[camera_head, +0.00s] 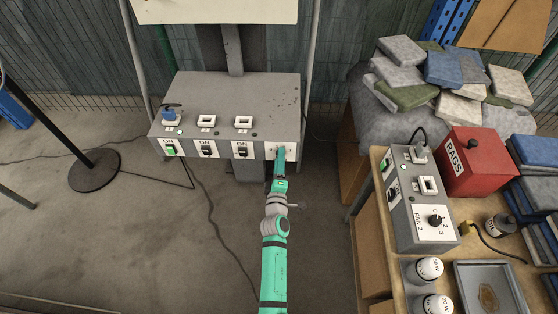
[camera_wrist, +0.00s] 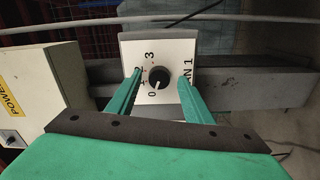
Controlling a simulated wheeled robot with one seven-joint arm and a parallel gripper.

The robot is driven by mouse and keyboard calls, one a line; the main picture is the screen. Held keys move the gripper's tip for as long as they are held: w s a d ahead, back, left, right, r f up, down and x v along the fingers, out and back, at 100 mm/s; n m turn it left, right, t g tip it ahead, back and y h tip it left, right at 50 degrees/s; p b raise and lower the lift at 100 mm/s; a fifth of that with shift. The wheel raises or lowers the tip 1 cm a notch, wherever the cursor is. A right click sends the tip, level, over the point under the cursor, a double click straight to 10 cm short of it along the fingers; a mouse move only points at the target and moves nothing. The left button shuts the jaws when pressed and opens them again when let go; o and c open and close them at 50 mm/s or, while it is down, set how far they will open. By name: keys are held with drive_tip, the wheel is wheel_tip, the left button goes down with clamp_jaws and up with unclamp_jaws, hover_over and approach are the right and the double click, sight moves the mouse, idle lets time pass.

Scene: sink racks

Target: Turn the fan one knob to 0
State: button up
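The black fan one knob (camera_wrist: 159,77) sits on a white plate marked "FAN 1" (camera_wrist: 184,92), with numbers including 0 and 3 around it. The plate is on the end of a grey box. My gripper (camera_wrist: 158,79) is open, with one green finger on each side of the knob and a gap on both sides. The knob's pale pointer mark is small; it seems to face the lower left, near the 0, but I cannot tell its exact setting. In the head view my gripper (camera_head: 280,156) is at the right end of the grey box front, hiding the knob.
The grey box (camera_head: 255,92) carries sockets on top and rocker switches marked ON. At right, a wooden table (camera_head: 380,165) holds a second grey box with a FAN 2 knob (camera_head: 435,220) and a red RAGS box (camera_head: 482,160).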

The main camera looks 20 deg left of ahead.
drive_tip(key=v, duration=1)
drive_tip(key=shift+s, duration=0.4)
drive_tip(key=shift+d, duration=0.1)
drive_tip(key=s+d+f+m+h, duration=0.1)
drive_tip(key=s+d+m, duration=0.2)
drive_tip(key=s, duration=0.2)
drive_tip(key=s+d+f+m, duration=0.1)
drive_tip(key=s+d+m, duration=0.15)
drive_tip(key=s, duration=0.25)
drive_tip(key=s+d+r+m+h, duration=0.1)
drive_tip(key=s+d+r+m, duration=0.2)
drive_tip(key=s, duration=0.5)
drive_tip(key=s+d+r+m+g+h, duration=0.1)
drive_tip(key=s+d+r+m, duration=0.3)
drive_tip(key=s+m, duration=0.2)
drive_tip(key=s+d+r+m+g+h, duration=0.1)
drive_tip(key=s+d+r+m, duration=0.3)
drive_tip(key=s, duration=0.6)
drive_tip(key=shift+m+h, duration=0.35)
drive_tip(key=shift+h, duration=0.15)
drive_tip(key=shift+s+r, duration=0.15)
